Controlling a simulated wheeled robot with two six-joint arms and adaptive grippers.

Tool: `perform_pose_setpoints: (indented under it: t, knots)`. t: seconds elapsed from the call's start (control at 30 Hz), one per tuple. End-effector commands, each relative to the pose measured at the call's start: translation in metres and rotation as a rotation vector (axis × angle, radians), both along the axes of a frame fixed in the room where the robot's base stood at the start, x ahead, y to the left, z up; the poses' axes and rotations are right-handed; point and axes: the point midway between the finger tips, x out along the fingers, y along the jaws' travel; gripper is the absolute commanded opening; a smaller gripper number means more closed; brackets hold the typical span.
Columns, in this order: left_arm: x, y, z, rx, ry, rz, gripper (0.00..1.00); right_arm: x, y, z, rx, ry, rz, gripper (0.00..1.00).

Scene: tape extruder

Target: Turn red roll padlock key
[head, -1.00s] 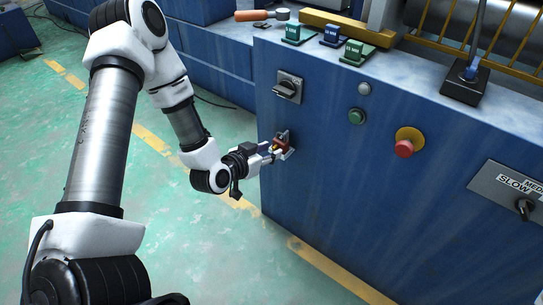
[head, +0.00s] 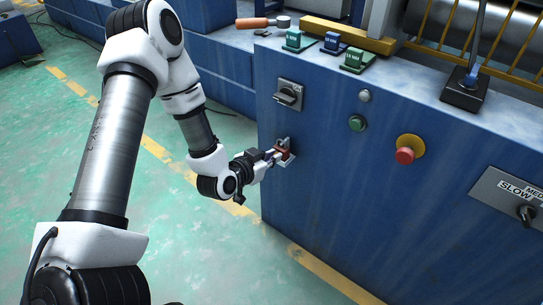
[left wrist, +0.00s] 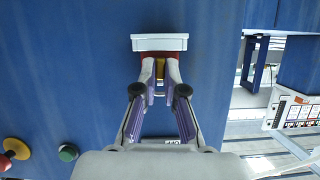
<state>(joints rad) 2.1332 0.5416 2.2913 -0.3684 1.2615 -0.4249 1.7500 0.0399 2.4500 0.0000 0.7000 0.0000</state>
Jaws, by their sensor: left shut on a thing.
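The red padlock (head: 284,153) hangs at a metal hasp on the blue machine's front, near its left corner. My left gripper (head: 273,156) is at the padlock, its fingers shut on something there. In the left wrist view my gripper's fingertips (left wrist: 160,85) close around a small yellow-brown piece, likely the key (left wrist: 160,68). Just above it a strip of the red padlock (left wrist: 146,57) shows below a pale metal plate (left wrist: 160,43). The fingers hide most of the key, and its turn angle cannot be told. My right gripper is not in view.
A green button (head: 357,123) and a red emergency button (head: 406,151) on a yellow base are to the right. A speed selector (head: 525,213) is at far right. The green floor at left is open.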

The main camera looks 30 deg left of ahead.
Motion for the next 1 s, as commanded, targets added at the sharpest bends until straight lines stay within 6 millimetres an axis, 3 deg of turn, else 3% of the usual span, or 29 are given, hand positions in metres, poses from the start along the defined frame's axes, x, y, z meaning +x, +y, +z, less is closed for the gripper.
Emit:
perform_pose_setpoints:
  t: [0.27,1.0]
  knots:
    - [-0.001,-0.003,0.001,0.165,-0.010,-0.003,0.00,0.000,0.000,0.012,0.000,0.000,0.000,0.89]
    - [-0.001,-0.009,-0.003,0.850,-0.066,-0.002,0.00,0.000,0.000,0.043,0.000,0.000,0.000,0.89]
